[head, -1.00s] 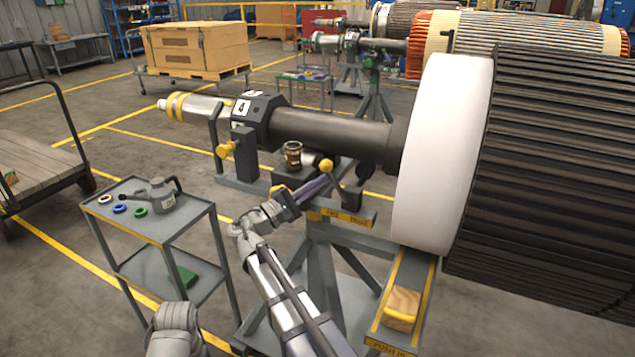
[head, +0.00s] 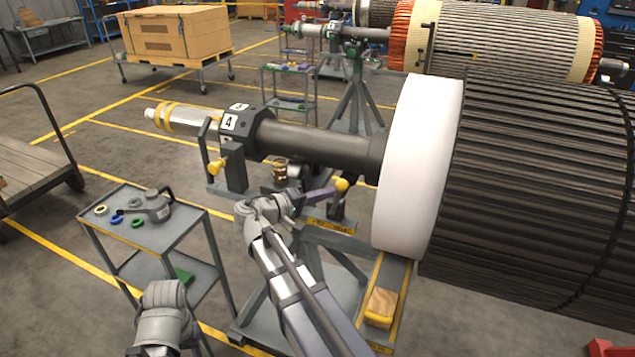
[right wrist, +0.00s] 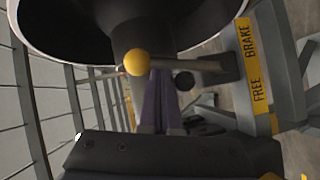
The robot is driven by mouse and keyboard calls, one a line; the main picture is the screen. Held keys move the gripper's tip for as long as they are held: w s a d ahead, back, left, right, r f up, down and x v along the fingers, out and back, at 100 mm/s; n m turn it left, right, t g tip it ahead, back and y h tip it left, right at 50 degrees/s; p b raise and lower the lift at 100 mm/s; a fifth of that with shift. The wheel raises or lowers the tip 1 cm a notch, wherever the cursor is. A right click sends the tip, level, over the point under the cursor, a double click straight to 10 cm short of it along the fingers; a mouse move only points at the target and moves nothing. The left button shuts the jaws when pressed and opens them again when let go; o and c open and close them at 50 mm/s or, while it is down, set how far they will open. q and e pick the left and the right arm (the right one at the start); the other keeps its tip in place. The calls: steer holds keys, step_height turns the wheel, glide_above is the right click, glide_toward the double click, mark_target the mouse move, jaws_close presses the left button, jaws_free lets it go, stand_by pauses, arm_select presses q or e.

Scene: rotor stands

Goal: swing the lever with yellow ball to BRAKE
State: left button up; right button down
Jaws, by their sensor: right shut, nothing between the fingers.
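The lever's yellow ball (head: 341,184) stands above the BRAKE end of the yellow FREE/BRAKE label (head: 331,227) on the stand. In the right wrist view the yellow ball (right wrist: 136,62) is on a short dark rod, with the label (right wrist: 256,75) to its right. My right gripper (head: 333,192), with purple fingers, is shut and empty. Its fingertips are beside the ball, close against the rod; I cannot tell whether they touch. My left gripper is not in view.
Another yellow knob (head: 216,167) is on the stand's left. A can (head: 280,170) stands behind my right wrist. The shaft (head: 315,143) and white-rimmed rotor (head: 415,165) are above and to the right. A grey cart (head: 190,232) with an oil can is at left.

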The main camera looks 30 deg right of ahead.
mark_target(338, 198)
steer(key=shift+s+d+r+m+y+p, duration=0.15)
steer(key=shift+s+d+m+y+p, duration=0.5)
steer(key=shift+s+m+p, duration=0.2)
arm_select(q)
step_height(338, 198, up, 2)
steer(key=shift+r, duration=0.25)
arm_select(e)
steer(key=shift+s+d+f+m+t, duration=0.25)
steer(key=shift+s+d+f+t, duration=0.1)
steer(key=shift+s, duration=0.1)
steer(key=shift+s, duration=0.1)
steer(key=shift+r, duration=0.1)
